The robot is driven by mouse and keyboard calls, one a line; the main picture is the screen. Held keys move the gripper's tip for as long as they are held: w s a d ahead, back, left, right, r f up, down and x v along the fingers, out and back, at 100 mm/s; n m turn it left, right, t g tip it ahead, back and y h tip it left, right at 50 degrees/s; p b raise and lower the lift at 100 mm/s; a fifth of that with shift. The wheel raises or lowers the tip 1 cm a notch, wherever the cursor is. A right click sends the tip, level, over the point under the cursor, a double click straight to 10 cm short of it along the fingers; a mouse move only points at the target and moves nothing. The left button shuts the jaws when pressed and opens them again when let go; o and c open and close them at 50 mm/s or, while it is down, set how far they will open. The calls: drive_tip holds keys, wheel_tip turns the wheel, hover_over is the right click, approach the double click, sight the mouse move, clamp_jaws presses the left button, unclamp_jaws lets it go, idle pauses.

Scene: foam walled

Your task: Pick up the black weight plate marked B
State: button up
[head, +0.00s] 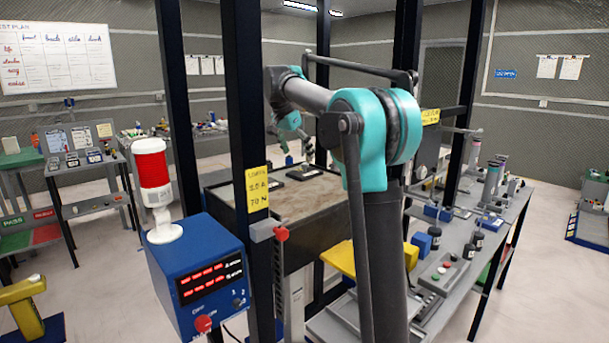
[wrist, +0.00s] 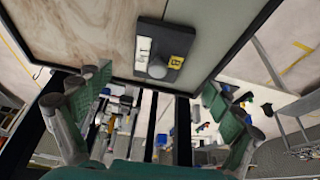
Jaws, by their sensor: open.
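The black weight plate (wrist: 150,53) has a yellow label with a dark B, a white label and a round grey knob. It lies flat on a pale, worn board with a dark rim (wrist: 111,66). In the head view a small dark plate (head: 299,176) lies on the dark-framed bench top (head: 300,200); its marking is too small to read. My gripper (wrist: 158,103) is open and empty, its green-padded fingers wide apart on either side of the plate in the picture. The plate is apart from both fingers. In the head view my gripper (head: 296,150) hangs over the bench top near the plate.
Dark upright posts (head: 247,150) frame the bench. A blue control box (head: 207,278) with a red-and-white beacon (head: 153,180) stands at left. A grey side table (head: 470,235) at right holds dark cylinders and blue blocks. The bench top around the plate is mostly clear.

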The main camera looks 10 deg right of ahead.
sight(303, 164)
drive_tip(key=shift+x, duration=3.1)
drive_tip(key=c, duration=2)
drive_tip(key=shift+r, duration=0.1)
wheel_tip(303, 164, up, 20)
drive_tip(key=shift+f, duration=0.15)
